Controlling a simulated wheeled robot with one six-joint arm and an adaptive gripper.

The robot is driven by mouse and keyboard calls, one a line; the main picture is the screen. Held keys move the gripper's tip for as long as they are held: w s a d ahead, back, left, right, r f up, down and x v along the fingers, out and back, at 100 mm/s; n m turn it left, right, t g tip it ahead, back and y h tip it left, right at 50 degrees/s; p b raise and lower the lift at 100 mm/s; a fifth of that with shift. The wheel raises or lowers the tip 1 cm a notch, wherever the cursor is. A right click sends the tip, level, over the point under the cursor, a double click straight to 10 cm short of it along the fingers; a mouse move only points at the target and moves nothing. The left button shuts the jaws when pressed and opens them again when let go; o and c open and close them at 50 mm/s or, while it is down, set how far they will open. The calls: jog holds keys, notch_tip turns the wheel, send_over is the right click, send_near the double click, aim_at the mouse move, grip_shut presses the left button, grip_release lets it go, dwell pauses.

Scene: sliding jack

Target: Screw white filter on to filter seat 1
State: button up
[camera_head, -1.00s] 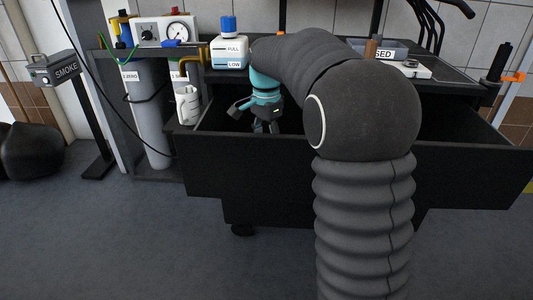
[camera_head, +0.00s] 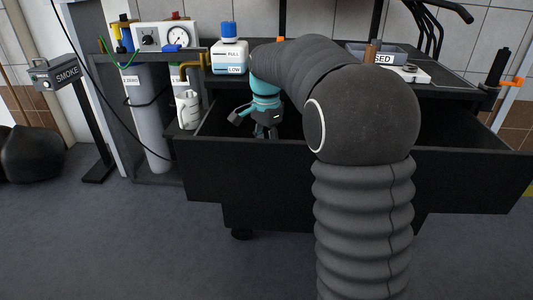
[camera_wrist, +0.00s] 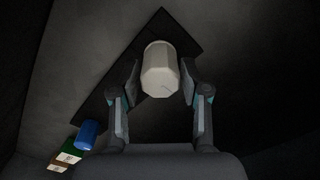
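The white filter (camera_wrist: 160,70), a pale faceted cylinder, lies between the fingers of my gripper (camera_wrist: 160,85) in the wrist view. The fingers are spread on either side of it, with narrow dark gaps; contact at the tips is hard to judge. In the head view my gripper (camera_head: 259,121) points down into the open black drawer (camera_head: 345,179). The drawer's front wall and my arm hide the filter there. I cannot identify filter seat 1 in either view.
A dark mat (camera_wrist: 178,26) lies under the filter. A blue cylinder (camera_wrist: 87,134) lies at lower left in the wrist view. A blue-capped bottle (camera_head: 230,58) stands on the bench left of my arm. A gauge panel (camera_head: 165,36) is further left.

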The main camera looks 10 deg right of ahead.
grip_shut()
jog(key=shift+r+p, duration=2.3)
jog(key=shift+r, duration=0.2)
